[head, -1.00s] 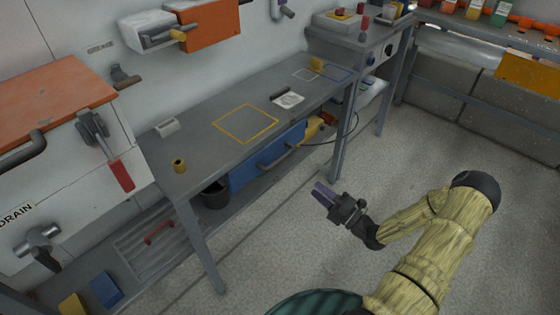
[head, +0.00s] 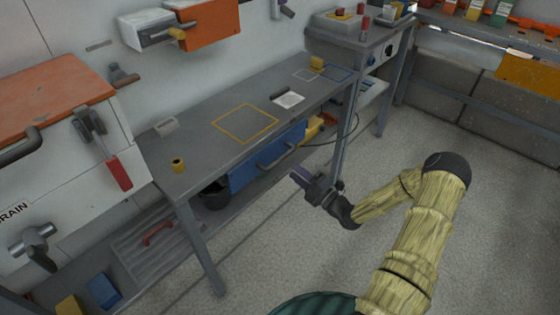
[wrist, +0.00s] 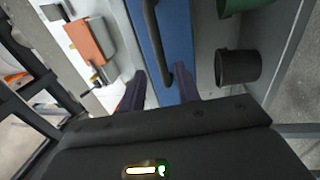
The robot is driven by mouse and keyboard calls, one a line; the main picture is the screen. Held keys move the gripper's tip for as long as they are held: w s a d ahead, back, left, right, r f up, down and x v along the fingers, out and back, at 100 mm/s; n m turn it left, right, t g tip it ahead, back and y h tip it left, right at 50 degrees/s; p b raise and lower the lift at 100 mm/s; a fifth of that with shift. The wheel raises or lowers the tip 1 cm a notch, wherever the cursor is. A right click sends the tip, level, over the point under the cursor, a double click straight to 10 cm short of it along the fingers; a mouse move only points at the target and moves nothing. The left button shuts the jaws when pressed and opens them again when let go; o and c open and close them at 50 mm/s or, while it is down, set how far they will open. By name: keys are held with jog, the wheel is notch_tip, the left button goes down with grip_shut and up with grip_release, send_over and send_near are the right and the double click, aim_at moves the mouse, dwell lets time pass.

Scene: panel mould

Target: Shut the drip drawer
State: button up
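The drip drawer, which I take to be the blue drawer (head: 250,172), is under the grey workbench. It has a long dark bar handle (head: 277,153). How far the drawer stands out is hard to tell. My gripper (head: 298,174) is in front of the drawer, near its right end, apart from the handle in the head view. In the wrist view the fingers of my gripper (wrist: 161,85) are spread with nothing held. The blue drawer front (wrist: 178,30) and its handle (wrist: 153,40) lie ahead, the handle showing between the fingers.
The workbench (head: 215,158) and its front leg (head: 203,250) are left of my gripper; another leg (head: 345,130) stands behind it. A black bucket (head: 214,194) is below the bench, left of the drawer. The floor (head: 440,150) to the right is clear.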

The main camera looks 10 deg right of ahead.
aim_at(280, 158)
jog(key=b+x, duration=0.1)
jog(key=x, duration=0.6)
jog(key=shift+w+a, duration=0.15)
jog(key=shift+w+a+r, duration=0.15)
jog(key=shift+w+a, duration=0.05)
jog(key=shift+w, duration=0.05)
grip_shut()
